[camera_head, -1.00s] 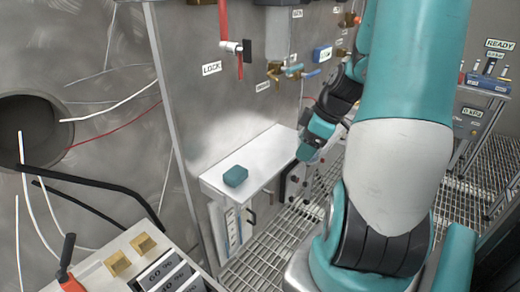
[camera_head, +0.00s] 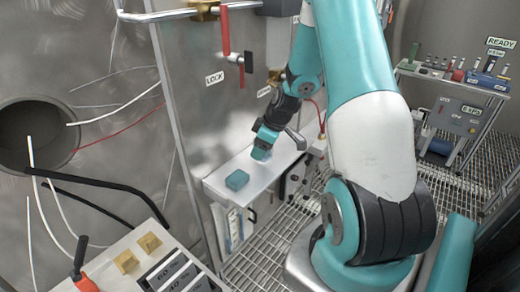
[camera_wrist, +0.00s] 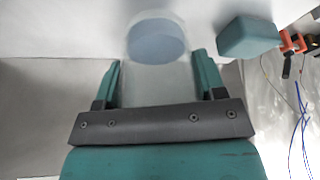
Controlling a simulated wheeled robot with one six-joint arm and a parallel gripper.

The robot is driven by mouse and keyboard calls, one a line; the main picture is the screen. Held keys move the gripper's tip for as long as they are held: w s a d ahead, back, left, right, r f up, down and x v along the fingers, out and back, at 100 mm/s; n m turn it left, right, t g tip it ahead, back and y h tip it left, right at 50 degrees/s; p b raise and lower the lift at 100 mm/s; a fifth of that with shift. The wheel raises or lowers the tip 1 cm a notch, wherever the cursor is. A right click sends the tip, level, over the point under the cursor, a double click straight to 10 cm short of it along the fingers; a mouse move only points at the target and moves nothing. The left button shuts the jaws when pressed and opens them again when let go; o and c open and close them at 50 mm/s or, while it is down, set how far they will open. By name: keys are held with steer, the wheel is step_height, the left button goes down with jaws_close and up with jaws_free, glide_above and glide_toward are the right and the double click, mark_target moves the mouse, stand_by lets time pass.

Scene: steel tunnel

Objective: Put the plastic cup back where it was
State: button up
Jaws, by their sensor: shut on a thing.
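A clear plastic cup (camera_wrist: 157,88) with a bluish round end (camera_wrist: 157,42) is between the two teal fingers in the wrist view. My gripper (camera_wrist: 157,85) is shut on it. In the head view my gripper (camera_head: 260,154) is low over the white shelf (camera_head: 222,180), right of a teal block; the cup is too small to make out clearly there. I cannot tell whether the cup touches the shelf.
The teal block (camera_head: 237,180) lies on the shelf near its left end; it also shows upper right in the wrist view (camera_wrist: 248,38). A steel wall with a red-handled valve (camera_head: 226,30) rises behind. A console (camera_head: 150,262) stands at the front left.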

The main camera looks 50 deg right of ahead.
steer(key=shift+f, duration=0.65)
steer(key=shift+w+f+p, duration=0.15)
steer(key=shift+p, duration=0.35)
steer(key=shift+f, duration=0.2)
steer(key=shift+f, duration=0.1)
steer(key=shift+f+b, duration=0.15)
steer(key=shift+b, duration=0.2)
steer(key=o, duration=1)
steer(key=shift+r, duration=0.2)
